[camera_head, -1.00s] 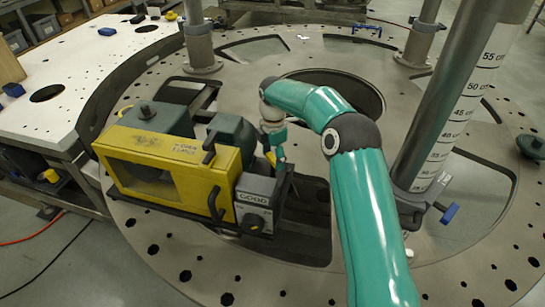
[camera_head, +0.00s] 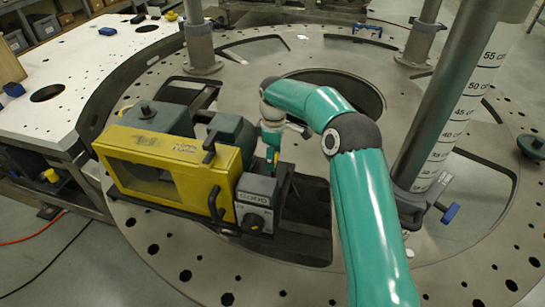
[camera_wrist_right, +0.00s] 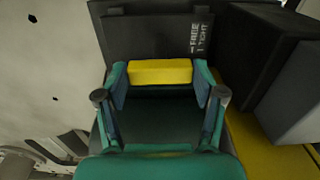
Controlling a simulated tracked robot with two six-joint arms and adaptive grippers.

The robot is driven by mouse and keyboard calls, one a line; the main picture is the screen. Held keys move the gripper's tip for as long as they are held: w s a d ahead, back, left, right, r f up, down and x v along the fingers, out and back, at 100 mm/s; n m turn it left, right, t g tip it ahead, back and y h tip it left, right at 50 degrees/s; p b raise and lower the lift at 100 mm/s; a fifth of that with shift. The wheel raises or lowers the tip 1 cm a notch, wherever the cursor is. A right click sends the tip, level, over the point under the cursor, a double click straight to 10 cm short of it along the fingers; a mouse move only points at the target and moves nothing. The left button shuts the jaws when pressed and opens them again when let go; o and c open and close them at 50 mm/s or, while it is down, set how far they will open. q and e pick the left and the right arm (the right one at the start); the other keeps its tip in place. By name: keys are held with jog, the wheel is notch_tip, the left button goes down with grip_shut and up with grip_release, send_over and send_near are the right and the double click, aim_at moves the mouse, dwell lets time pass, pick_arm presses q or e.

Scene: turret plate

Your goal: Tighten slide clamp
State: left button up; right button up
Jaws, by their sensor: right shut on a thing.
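The yellow and grey machine (camera_head: 200,165) stands on the round turret plate (camera_head: 170,255). In the right wrist view, the yellow clamp handle (camera_wrist_right: 158,71) sits between the two fingers of my right gripper (camera_wrist_right: 160,85). The gripper is shut on it, one finger at each end. A dark plate behind the handle carries a label (camera_wrist_right: 201,38) with FREE and TIGHT and an arrow. In the head view, my right gripper (camera_head: 272,158) is behind the machine's grey control box (camera_head: 258,190), and the handle is hidden. My left gripper is not in view.
A thick post with a centimetre scale (camera_head: 455,125) and a blue-ended lever (camera_head: 450,213) stands to the right of my arm. Other posts (camera_head: 200,45) stand farther back. The plate has a large central opening and several slots. A white table (camera_head: 95,60) lies at left.

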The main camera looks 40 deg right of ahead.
jog(key=shift+m, duration=0.3)
jog(key=o, duration=1.1)
jog(key=shift+o, duration=0.2)
jog(key=shift+r, duration=0.1)
notch_tip(320, 180, up, 12)
dwell(0.4)
